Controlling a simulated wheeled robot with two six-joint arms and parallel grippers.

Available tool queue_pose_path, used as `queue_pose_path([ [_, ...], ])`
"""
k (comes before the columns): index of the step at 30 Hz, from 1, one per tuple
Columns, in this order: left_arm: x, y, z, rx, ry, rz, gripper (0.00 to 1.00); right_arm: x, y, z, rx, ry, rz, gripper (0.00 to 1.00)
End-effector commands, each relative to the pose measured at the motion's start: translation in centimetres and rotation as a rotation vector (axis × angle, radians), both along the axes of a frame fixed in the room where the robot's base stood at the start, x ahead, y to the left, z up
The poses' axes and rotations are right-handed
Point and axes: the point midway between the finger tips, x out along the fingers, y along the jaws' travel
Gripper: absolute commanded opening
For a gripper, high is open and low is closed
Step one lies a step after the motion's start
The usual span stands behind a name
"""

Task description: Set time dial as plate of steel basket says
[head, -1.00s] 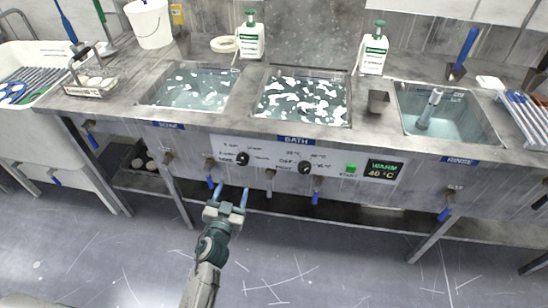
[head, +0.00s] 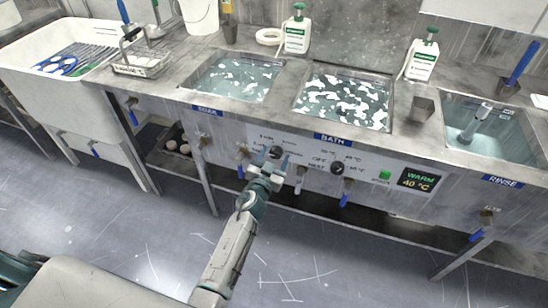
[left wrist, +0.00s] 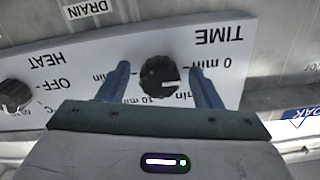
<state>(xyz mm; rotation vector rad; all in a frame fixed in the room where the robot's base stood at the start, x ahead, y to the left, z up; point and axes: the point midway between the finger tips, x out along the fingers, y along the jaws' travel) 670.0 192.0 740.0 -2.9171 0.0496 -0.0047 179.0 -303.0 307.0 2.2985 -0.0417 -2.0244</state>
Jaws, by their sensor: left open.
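The black time dial (head: 276,152) is on the white control panel under the bath. In the left wrist view the time dial (left wrist: 160,76) appears upside down below the word TIME, its white mark toward the picture's lower right. My left gripper (head: 269,161) is open at the panel. In the left wrist view its blue fingers (left wrist: 160,70) lie on either side of the dial; contact cannot be told. The steel basket (head: 162,66) stands on the counter at the upper left; its front plate (head: 130,70) is too small to read. My right gripper is not in view.
The heat dial (head: 337,168) is right of the time dial, then a green button (head: 384,175) and a display (head: 420,181) reading WARM 40 °C. Blue-handled valves (head: 345,199) hang below the panel. The floor in front is clear.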

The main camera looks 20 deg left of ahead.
Motion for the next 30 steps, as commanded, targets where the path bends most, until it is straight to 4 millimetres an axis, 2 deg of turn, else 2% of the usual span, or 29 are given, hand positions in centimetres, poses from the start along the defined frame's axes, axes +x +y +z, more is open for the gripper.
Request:
queue_pose_path([
  [2, 0.0, 0.0, 0.0, 0.000, 0.000, 0.000, 0.59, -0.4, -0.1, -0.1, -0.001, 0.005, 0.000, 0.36],
  [9, 0.0, 0.0, 0.0, 0.000, 0.000, 0.000, 0.14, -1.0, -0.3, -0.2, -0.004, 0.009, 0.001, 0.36],
  [20, 0.0, 0.0, 0.0, 0.050, -0.002, 0.000, 0.14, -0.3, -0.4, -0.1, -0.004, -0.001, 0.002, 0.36],
  [26, -0.1, 0.1, 0.0, 0.169, -0.006, 0.000, 0.14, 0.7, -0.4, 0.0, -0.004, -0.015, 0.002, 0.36],
  [30, -0.1, 0.1, 0.0, 0.289, -0.010, 0.000, 0.14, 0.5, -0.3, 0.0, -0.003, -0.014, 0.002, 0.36],
])
